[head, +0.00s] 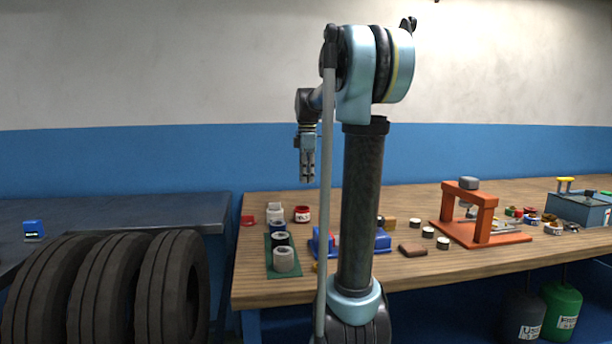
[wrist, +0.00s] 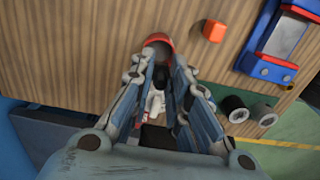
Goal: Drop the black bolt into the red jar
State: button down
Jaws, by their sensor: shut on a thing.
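The red jar (head: 302,215) stands upright on the wooden bench, with a white label on its side. In the wrist view the red jar (wrist: 158,43) shows just beyond my fingertips. My gripper (head: 307,180) points down, above the bench and near the jar. In the wrist view my gripper (wrist: 163,76) is shut on a small dark thing, the black bolt (wrist: 162,80), mostly hidden between the fingers. I cannot tell how the bolt is tilted or whether it is exactly over the jar's mouth.
A green mat (head: 271,270) holding several cups lies left of the jar. A blue vise (head: 377,240) stands nearer and to the right. An orange press (head: 484,218) stands farther right. Tires (head: 172,285) stand at left.

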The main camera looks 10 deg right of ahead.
jog(key=shift+f, duration=2.5)
jog(key=c, duration=1.5)
grip_release()
jog(key=shift+o, duration=0.2)
notch_tip(320, 180, up, 12)
jog(key=shift+f, duration=0.1)
